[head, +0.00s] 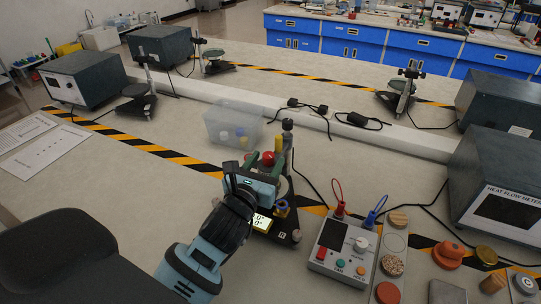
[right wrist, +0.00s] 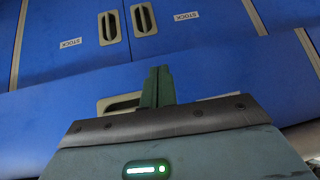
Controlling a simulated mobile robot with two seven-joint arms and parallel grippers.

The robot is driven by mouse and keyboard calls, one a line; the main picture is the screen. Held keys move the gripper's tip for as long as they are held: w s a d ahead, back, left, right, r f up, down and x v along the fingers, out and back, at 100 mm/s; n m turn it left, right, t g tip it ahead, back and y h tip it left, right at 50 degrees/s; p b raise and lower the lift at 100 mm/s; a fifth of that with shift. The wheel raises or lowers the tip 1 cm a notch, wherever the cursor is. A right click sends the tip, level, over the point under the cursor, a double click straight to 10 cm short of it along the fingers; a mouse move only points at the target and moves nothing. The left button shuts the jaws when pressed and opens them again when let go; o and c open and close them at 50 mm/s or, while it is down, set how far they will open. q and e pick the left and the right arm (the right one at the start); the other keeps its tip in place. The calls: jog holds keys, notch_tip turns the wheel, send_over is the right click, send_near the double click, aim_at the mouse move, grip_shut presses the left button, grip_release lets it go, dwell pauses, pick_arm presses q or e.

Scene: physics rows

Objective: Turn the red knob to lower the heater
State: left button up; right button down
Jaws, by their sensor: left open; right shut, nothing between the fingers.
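The red knob (head: 268,158) shows in the head view on a black stand (head: 287,233) with an upright post. My left gripper (head: 264,160) reaches over this stand, with its green fingers open on either side of the knob. I cannot tell whether a finger touches the knob. My left gripper and wrist hide much of the stand and whatever is under the knob. My right gripper (right wrist: 157,86) shows in the right wrist view, its fingers together and empty, in front of blue cabinet doors.
A clear bin (head: 232,122) stands just behind the left gripper. A grey control box (head: 343,250) with red and blue plugs stands to the right, beside sample discs. The heat flow meter (head: 500,190) is at the far right. Cables cross the bench. Papers (head: 40,140) lie at left.

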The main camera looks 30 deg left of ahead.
aim_at(267, 163)
pick_arm(q)
jog(key=shift+s+d, duration=0.2)
jog(key=shift+s, duration=1.8)
pick_arm(e)
jog(key=shift+s+f, duration=0.25)
jog(key=shift+f, duration=0.1)
jog(key=shift+s+a, duration=0.1)
jog(key=shift+s, duration=0.05)
